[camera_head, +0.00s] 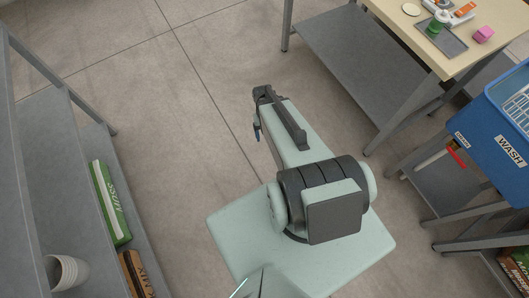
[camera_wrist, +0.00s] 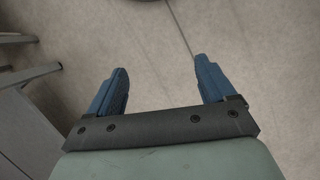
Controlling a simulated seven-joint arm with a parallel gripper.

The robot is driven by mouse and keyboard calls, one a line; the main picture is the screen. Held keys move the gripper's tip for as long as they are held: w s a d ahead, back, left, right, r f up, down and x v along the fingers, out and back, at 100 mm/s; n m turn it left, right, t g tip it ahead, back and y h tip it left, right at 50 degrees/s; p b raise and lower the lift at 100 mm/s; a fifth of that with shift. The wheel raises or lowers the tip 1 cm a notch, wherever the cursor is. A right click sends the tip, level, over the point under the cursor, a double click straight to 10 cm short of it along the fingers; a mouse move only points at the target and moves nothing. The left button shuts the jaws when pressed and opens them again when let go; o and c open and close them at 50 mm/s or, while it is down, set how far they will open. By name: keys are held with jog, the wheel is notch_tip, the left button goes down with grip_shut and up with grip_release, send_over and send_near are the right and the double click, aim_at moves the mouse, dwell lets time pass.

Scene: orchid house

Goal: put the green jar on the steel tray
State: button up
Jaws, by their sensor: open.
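The green jar (camera_head: 434,28) is small and far off, on the wooden-topped table at the upper right of the head view. It appears to stand on the left part of the dark grey steel tray (camera_head: 455,46); its base is too small to see clearly. My gripper (camera_head: 258,133) is over the floor, well left of and nearer than the table. In the wrist view my gripper (camera_wrist: 163,82) has its two blue fingers wide apart, with only bare floor between them. Neither jar nor tray shows in the wrist view.
A pink block (camera_head: 483,34), a round cream disc (camera_head: 411,9) and an orange-and-white item (camera_head: 463,9) are on the table (camera_head: 397,35). A blue WASH bin (camera_head: 490,125) stands at right. A grey shelf (camera_head: 35,150) stands at left. The floor between is clear.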

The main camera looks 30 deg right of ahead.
jog(key=s+a+f+n+g, duration=0.1)
jog(key=s+a+f+n, duration=0.1)
jog(key=s+a, duration=0.3)
jog(key=s+a+f+n+g, duration=0.1)
jog(key=s+a+f+g, duration=0.1)
jog(key=s+a, duration=0.4)
jog(key=s+f, duration=0.1)
jog(key=s, duration=0.4)
jog(key=shift+s+a+f+n+h, duration=0.15)
jog(key=shift+s+f+n+h, duration=0.15)
jog(key=shift+n, duration=0.1)
